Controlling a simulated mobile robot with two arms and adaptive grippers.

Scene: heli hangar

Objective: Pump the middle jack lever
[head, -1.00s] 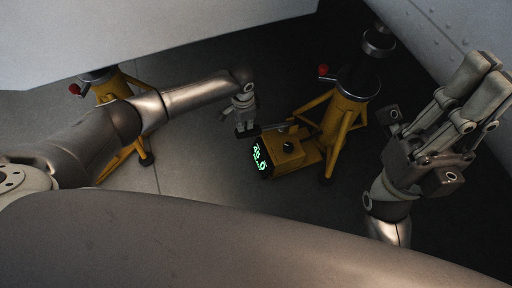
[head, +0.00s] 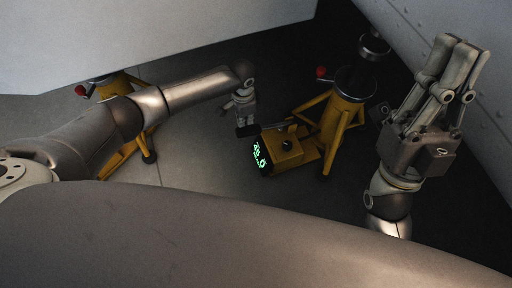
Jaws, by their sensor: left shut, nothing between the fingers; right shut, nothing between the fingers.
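A yellow jack (head: 341,106) with tripod legs stands right of centre in the head view. A yellow pump box (head: 287,150) with a green lit display (head: 261,154) sits at its foot. A dark lever (head: 272,127) shows at the top of the box. My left gripper (head: 246,131) is shut and points down at the lever's left end; I cannot tell whether it touches it. My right gripper (head: 460,45) is shut, empty and raised at the right, away from the jack.
Another yellow jack (head: 117,84) stands at the left, partly hidden behind my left arm. A pale hull (head: 150,35) hangs low across the top left, and a riveted grey panel (head: 440,20) slopes down the right. Grey floor is clear between the jacks.

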